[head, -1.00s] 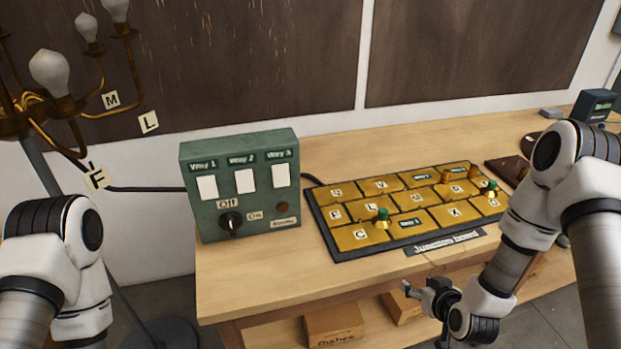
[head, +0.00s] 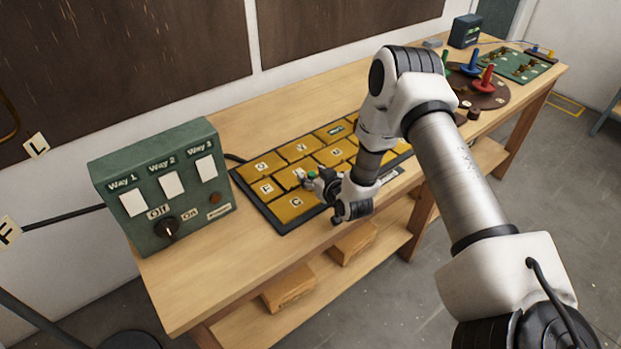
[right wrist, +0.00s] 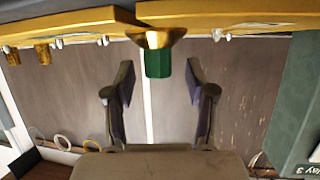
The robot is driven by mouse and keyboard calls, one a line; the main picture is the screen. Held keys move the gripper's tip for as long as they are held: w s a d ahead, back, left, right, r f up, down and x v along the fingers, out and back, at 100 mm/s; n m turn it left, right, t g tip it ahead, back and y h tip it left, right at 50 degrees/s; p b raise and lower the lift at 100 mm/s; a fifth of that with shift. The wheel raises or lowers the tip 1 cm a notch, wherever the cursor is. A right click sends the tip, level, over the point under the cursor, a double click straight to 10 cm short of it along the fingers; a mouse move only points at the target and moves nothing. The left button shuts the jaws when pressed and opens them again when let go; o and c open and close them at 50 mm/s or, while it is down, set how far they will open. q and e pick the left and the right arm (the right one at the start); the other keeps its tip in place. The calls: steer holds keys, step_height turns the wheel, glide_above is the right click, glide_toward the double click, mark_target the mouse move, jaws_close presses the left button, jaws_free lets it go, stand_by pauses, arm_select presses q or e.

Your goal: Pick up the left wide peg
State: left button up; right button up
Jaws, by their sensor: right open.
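The left wide peg, green-topped with a flared brass base, stands on the gold-tiled junction board (head: 262,168). It shows small by my gripper in the head view (head: 311,175) and clearly in the right wrist view (right wrist: 158,63). My right gripper (head: 316,182) is at the board's front left part, low over the tiles. In the right wrist view its two open fingers (right wrist: 160,84) stand on either side of the green top, with a gap on both sides. My right arm hides the right part of the board. My left gripper is not in view.
A green switch box (head: 165,185) stands left of the board. To the right are a round brown tray (head: 493,98) with coloured pegs and a green board (head: 516,63). Cardboard boxes (head: 289,287) lie on the shelf below. The table's front left is clear.

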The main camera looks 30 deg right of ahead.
steer(key=shift+s+d, duration=0.15)
steer(key=c, duration=0.9)
jaws_close()
